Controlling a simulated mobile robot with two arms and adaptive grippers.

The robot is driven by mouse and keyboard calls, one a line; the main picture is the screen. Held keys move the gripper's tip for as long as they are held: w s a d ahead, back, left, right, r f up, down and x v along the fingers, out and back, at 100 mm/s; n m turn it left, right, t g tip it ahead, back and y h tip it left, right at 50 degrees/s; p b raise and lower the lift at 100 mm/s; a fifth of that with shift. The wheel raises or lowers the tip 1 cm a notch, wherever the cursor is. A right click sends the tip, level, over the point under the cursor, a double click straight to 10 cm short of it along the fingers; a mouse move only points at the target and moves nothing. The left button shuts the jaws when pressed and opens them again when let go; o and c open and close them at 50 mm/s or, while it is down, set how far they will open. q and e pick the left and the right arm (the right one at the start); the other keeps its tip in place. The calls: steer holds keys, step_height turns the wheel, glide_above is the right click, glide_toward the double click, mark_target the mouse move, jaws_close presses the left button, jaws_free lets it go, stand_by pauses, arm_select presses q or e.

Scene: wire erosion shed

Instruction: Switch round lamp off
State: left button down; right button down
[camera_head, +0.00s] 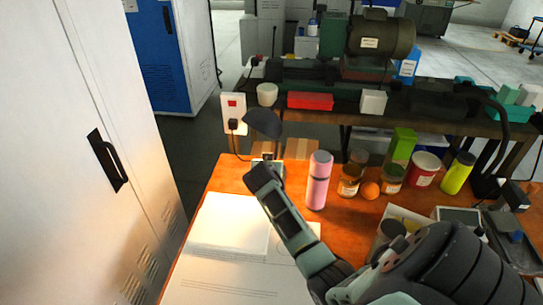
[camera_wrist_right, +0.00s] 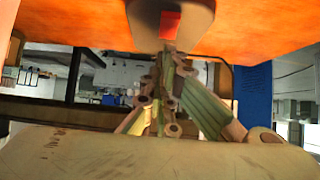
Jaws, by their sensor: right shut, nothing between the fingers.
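The round lamp (camera_head: 262,124) has a dark dome shade and stands at the far left part of the orange worktop. Warm light falls on the papers and worktop around it, so it looks lit. My right arm comes in from the lower right and reaches to the lamp's foot, partly hiding it. In the right wrist view the lamp foot (camera_wrist_right: 146,22) carries a red switch (camera_wrist_right: 171,25). My right gripper (camera_wrist_right: 171,58) is shut and empty, its tips just short of the switch; I cannot tell if they touch. My left gripper is out of view.
A white socket (camera_head: 233,103) with a plugged-in cord is behind the lamp. Papers (camera_head: 230,222) lie in front; a white cabinet (camera_head: 80,200) is left.

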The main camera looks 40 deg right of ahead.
steer(key=shift+d+f, duration=0.1)
steer(key=shift+f, duration=0.55)
steer(key=shift+w+d+r+p, duration=0.1)
steer(key=shift+w+d+p, duration=0.05)
steer(key=shift+p, duration=0.45)
steer(key=shift+f+g+y, duration=0.3)
steer(key=shift+y, duration=0.1)
steer(key=shift+f, duration=0.1)
steer(key=shift+s+a+p, duration=0.5)
steer(key=shift+a+p, duration=0.1)
steer(key=shift+p, duration=0.05)
